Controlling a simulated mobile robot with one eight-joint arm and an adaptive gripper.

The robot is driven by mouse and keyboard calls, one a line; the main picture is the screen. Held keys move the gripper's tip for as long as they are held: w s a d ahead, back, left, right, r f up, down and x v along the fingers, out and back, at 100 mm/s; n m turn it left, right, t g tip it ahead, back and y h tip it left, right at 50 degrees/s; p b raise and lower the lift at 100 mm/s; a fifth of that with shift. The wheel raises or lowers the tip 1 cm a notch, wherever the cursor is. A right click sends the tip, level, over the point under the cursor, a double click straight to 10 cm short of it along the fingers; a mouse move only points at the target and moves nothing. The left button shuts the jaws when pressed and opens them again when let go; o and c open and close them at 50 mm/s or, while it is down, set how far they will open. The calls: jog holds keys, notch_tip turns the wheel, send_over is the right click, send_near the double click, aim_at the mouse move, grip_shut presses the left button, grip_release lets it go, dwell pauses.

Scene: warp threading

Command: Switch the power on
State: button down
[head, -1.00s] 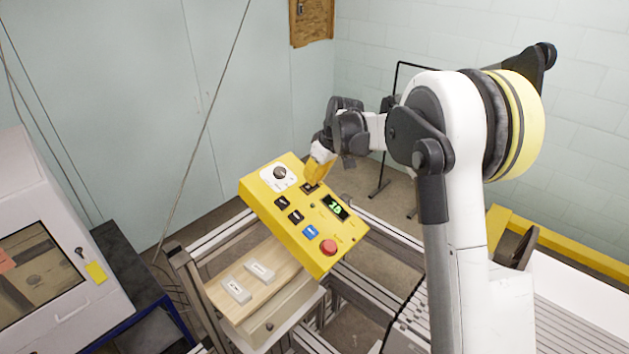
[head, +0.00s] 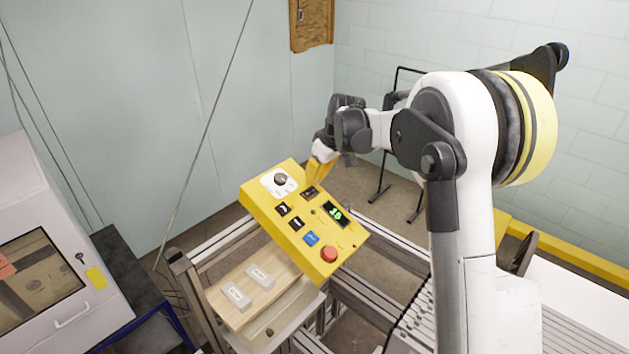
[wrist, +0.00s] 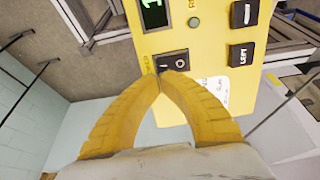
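The yellow control panel (head: 265,210) is tilted in the head view and fills the upper middle of the wrist view. Its black rocker switch (wrist: 173,63) carries I and O marks; it also shows near the panel's top edge in the head view (head: 310,192). Which side is pressed in is too small to tell. My gripper (wrist: 160,77) has its yellow fingertips together with nothing between them. The tips are at the rocker's lower edge in the wrist view. Contact cannot be told. A small display (head: 336,213) shows green digits.
The panel also has a dial (head: 280,180), several black buttons, a blue button (head: 311,239) and a red button (head: 328,254). A wooden board (head: 230,310) with two pale blocks lies below. Metal rails and a roller conveyor are near my arm.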

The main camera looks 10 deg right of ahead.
jog(key=v, duration=1.1)
jog(key=shift+d, duration=0.1)
